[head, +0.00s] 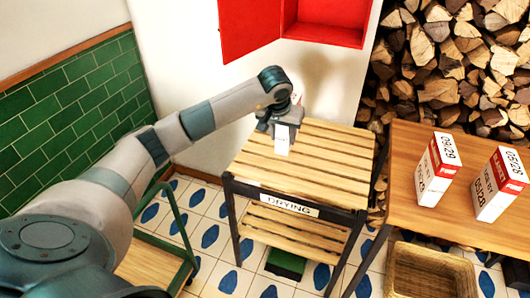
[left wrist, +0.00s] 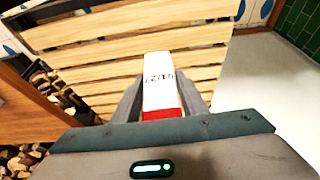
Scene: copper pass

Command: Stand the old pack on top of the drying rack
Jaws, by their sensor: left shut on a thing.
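My left gripper (head: 283,122) is shut on a white pack with a red band (head: 282,143). In the left wrist view the held pack (left wrist: 160,85) shows a date that reads like 01/27, between the two fingers (left wrist: 162,100). The drying rack (head: 335,160) is a slatted wooden stand with dark legs and a DRYING label. The pack is over the back left part of its top slats, which also fill much of the left wrist view (left wrist: 205,32). I cannot tell whether the pack touches the slats. My right gripper is out of view.
Two red and white packs, dated 09/29 (head: 437,170) and 05/28 (head: 499,184), stand on the wooden table (head: 460,225) at right. A wicker basket (head: 425,262) is below it. An open red cabinet (head: 325,20) hangs behind the rack. The rack top right of the gripper is clear.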

